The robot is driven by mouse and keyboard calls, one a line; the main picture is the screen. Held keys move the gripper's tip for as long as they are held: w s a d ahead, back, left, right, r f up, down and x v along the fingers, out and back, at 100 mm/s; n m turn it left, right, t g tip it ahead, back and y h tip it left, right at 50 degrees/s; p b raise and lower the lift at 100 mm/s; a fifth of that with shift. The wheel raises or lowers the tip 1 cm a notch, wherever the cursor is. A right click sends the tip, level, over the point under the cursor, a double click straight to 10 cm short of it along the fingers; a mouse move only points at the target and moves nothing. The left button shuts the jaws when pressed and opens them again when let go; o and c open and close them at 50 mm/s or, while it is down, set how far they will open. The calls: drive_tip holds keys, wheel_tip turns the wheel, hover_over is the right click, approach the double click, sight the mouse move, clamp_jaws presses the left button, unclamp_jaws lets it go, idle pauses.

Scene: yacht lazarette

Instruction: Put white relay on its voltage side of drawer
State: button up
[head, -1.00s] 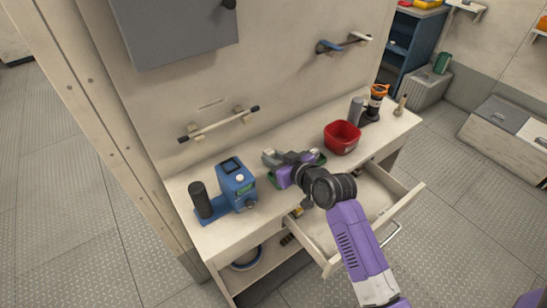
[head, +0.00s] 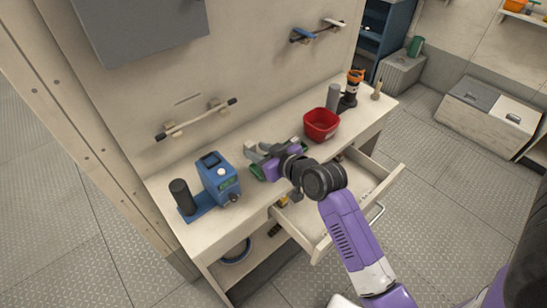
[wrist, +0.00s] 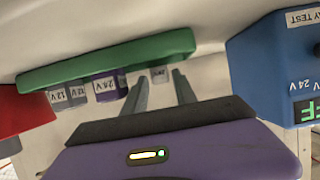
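In the wrist view, a small pale relay (wrist: 161,75) with a label stands at the green tray (wrist: 105,60), between and just beyond my gripper's fingertips (wrist: 160,85). The fingers are apart, and I see no contact with the relay. A purple relay (wrist: 106,87) and grey relays (wrist: 68,95) stand beside it along the tray. In the head view, my gripper (head: 262,151) is over the bench beside the tray (head: 257,172); the relays are hidden there. The drawer (head: 345,207) is pulled open below, right of my gripper. My arm covers part of it, and its voltage markings are unreadable.
A blue relay tester (head: 219,180) with a lit display stands left of my gripper. A red bin (head: 321,124) stands to the right, with a grey cylinder (head: 333,98) and an orange-topped tool (head: 354,85) beyond.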

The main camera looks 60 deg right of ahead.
drive_tip(key=b+v, duration=0.1)
drive_tip(key=v, duration=0.8)
drive_tip(key=shift+s+a, duration=0.1)
drive_tip(key=shift+s, duration=0.2)
drive_tip(key=s+a+f+n, duration=0.1)
drive_tip(key=s+a+f, duration=0.3)
drive_tip(key=s+a, duration=0.5)
drive_tip(key=s+a+r+n+t+y, duration=0.2)
drive_tip(key=s+a+r, duration=0.3)
drive_tip(key=s+a, duration=0.7)
drive_tip(key=shift+a+y, duration=0.4)
drive_tip(key=shift+y, duration=0.4)
drive_tip(key=shift+d, duration=0.1)
drive_tip(key=shift+c, duration=0.3)
